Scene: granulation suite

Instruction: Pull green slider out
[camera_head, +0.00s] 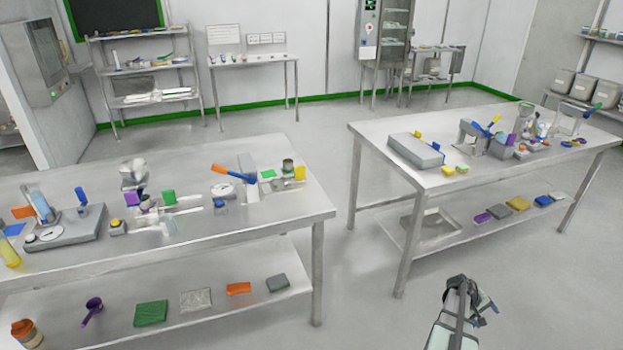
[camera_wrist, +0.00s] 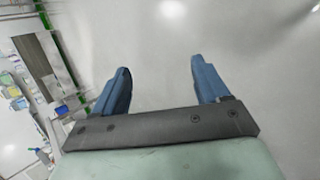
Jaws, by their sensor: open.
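A small green block (camera_head: 168,196), which looks like the green slider, is on the left table beside a purple block and a clear-topped device (camera_head: 134,174). A flatter green piece (camera_head: 268,174) lies farther right on the same table, so I cannot be sure which is the slider. My gripper shows in the wrist view (camera_wrist: 160,88) with two blue fingers spread apart and nothing between them. In the head view my arm (camera_head: 462,310) is at the lower right, over the floor between the tables and far from the green block.
The left table (camera_head: 290,215) holds several small devices, with bare surface along its front right. The right table (camera_head: 480,180) carries a grey box (camera_head: 416,150) and other devices. Both have lower shelves with loose items. The floor between the tables is clear.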

